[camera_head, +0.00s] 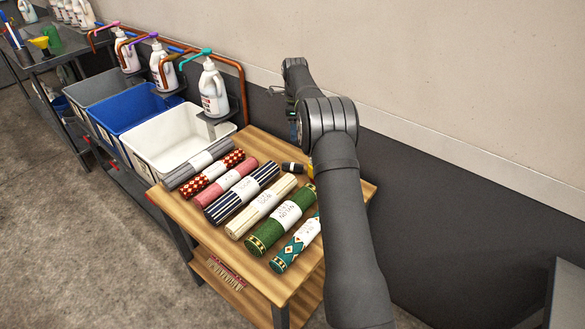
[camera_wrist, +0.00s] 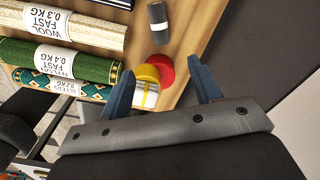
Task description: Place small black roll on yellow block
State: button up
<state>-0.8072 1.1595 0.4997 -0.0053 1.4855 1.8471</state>
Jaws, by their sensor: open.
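The small black roll (camera_wrist: 157,14) with a pale label band lies at the top of the wrist view; in the head view it shows (camera_head: 292,167) at the table's wall side. A round-topped yellow block (camera_wrist: 147,73) lies beside a red round piece (camera_wrist: 162,66), apart from the roll. In the head view a bit of yellow (camera_head: 310,170) shows beside my arm, partly hidden. My gripper (camera_wrist: 163,84) is open, its blue-grey fingers apart and nothing held. The yellow and red pieces show just beyond and between the fingertips. My arm hides the gripper's tips in the head view.
Several larger labelled rolls, such as the green one (camera_head: 281,220), lie side by side on the wooden table (camera_head: 262,148). A white-and-yellow striped item (camera_wrist: 147,95) lies near the left finger. White (camera_head: 168,143) and blue bins (camera_head: 130,109) stand left. The wall is close behind.

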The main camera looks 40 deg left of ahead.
jog(key=m, duration=0.1)
send_near(292, 164)
jog(key=f, duration=0.5)
jog(key=shift+w+d, duration=0.2)
jog(key=shift+d, duration=0.2)
jog(key=f, duration=0.5)
jog(key=shift+s+a+f, duration=0.1)
jog(key=shift+a+f, duration=0.05)
jog(key=shift+a, duration=0.25)
jog(key=c, duration=1.1)
jog(key=shift+c, duration=0.2)
